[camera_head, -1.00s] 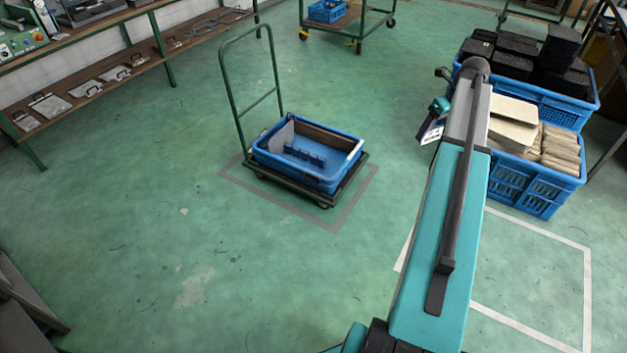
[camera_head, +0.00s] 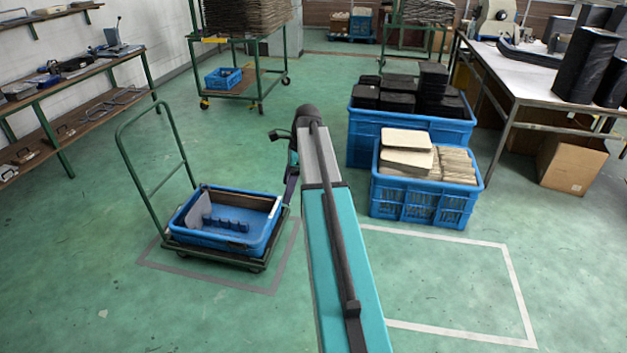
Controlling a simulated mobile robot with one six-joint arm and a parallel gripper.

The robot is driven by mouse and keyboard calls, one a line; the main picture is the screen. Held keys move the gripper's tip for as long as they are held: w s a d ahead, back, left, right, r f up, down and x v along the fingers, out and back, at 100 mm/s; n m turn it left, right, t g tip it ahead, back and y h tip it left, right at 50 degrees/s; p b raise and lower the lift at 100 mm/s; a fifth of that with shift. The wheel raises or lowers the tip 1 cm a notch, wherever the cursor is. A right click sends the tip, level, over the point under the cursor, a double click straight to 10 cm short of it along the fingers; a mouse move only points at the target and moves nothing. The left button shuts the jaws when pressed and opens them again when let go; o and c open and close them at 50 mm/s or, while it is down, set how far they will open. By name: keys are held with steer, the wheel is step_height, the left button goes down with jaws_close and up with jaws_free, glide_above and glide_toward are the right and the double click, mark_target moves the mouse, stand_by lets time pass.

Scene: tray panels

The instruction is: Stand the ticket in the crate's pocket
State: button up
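A blue crate (camera_head: 262,243) sits on a low green trolley at left centre. Inside it are a pale upright panel (camera_head: 198,208) at the left and a low blue notched piece (camera_head: 228,225) on the floor. I cannot tell a ticket pocket on the crate at this size. My teal and grey arm reaches forward from the bottom centre, with its far end just right of the crate. No ticket shows in this view.
The trolley's tall green handle (camera_head: 121,160) stands at the crate's left. Right of the arm are a blue crate with pale stacked pieces (camera_head: 412,207) and another with black blocks (camera_head: 362,146). A workbench (camera_head: 520,95) stands at right. Floor inside the white outline (camera_head: 515,285) is clear.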

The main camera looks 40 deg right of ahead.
steer(key=a+r+n+g, duration=0.1)
steer(key=a+n+g, duration=0.2)
steer(key=a+n, duration=1.2)
steer(key=shift+a+r+g, duration=0.3)
steer(key=shift+a, duration=5.15)
steer(key=shift+w, duration=0.1)
steer(key=shift+a, duration=0.1)
